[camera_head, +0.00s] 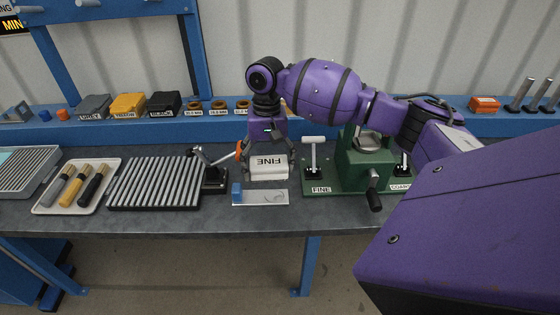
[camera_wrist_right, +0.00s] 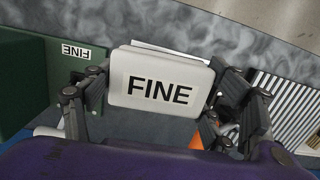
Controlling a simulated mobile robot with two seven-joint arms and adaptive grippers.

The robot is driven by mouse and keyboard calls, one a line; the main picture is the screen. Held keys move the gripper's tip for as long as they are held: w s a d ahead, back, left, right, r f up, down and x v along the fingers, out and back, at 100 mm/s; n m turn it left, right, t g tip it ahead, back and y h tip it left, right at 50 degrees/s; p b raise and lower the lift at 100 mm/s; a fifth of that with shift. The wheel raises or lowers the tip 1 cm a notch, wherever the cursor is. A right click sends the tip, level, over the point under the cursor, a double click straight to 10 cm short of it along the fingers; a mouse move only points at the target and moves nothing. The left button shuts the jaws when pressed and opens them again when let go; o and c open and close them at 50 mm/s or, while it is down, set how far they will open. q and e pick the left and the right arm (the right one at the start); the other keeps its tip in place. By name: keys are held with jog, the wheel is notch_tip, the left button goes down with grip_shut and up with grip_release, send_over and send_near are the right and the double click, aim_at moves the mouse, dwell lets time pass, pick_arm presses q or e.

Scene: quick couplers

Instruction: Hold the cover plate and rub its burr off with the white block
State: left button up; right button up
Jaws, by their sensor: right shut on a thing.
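The white block (camera_head: 268,168), marked FINE, is between the fingers of my right gripper (camera_head: 269,160), which is shut on it. In the right wrist view the block (camera_wrist_right: 161,84) sits squarely between both fingers. The pale flat cover plate (camera_head: 250,199) lies on the bench just in front of the block, with a blue piece (camera_head: 237,192) at its left end and a thin curved mark near its right end. Whether block and plate touch, I cannot tell. In the wrist view the block hides most of what lies behind it. My left gripper is not in view.
A green fixture (camera_head: 350,170) with a FINE label and crank stands to the right. A lever clamp (camera_head: 212,172) and ribbed rack (camera_head: 155,183) stand left. A tray (camera_head: 50,207) holds brushes farther left. Bins and rings line the back shelf. The front bench strip is clear.

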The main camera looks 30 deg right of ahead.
jog(key=shift+d+r, duration=0.15)
jog(key=shift+d, duration=0.45)
jog(key=shift+w+d+f+m, duration=0.1)
jog(key=shift+d+f+m, duration=0.1)
jog(key=shift+f+m, duration=0.1)
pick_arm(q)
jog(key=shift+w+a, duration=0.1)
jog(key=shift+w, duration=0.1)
pick_arm(e)
jog(key=shift+f, duration=0.1)
notch_tip(320, 180, down, 7)
jog(key=shift+r, duration=0.2)
pick_arm(q)
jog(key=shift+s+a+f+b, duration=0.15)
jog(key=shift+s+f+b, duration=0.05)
jog(key=shift+b, duration=0.15)
pick_arm(e)
jog(key=shift+f, duration=0.65)
